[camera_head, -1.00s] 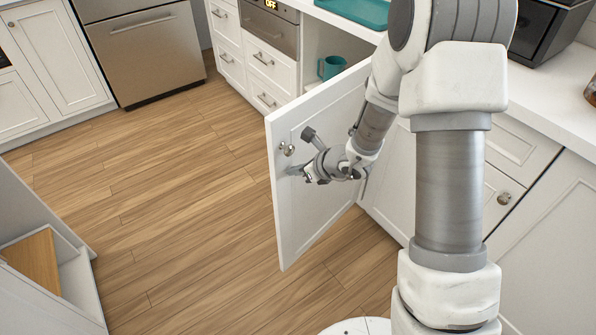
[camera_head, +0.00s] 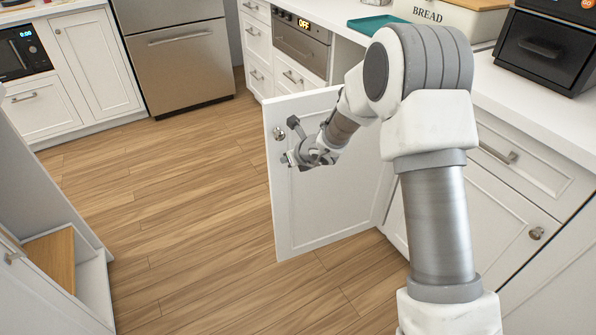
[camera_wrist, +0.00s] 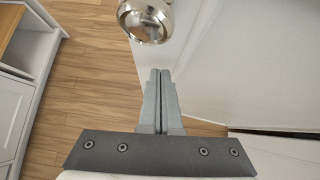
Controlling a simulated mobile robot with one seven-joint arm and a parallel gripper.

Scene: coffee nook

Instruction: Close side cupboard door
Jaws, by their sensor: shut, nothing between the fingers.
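The side cupboard door (camera_head: 325,215) is a white panel standing open, swung out from the counter on the right over the wood floor. Its round metal knob (camera_head: 279,134) is near the upper free edge, and it fills the top of the wrist view (camera_wrist: 146,18). My gripper (camera_head: 288,159) is shut and empty, at the face of the door just below the knob. In the wrist view its fingers (camera_wrist: 160,74) are pressed together beside the white door face. I cannot tell whether the fingertips touch the door. My arm hides part of the door's upper edge and the cupboard opening.
The white counter (camera_head: 540,122) runs along the right with a black toaster oven (camera_head: 541,47), a bread box (camera_head: 450,14) and a teal tray (camera_head: 375,24). An open shelf unit (camera_head: 90,285) stands at left. The wood floor (camera_head: 180,190) between is clear.

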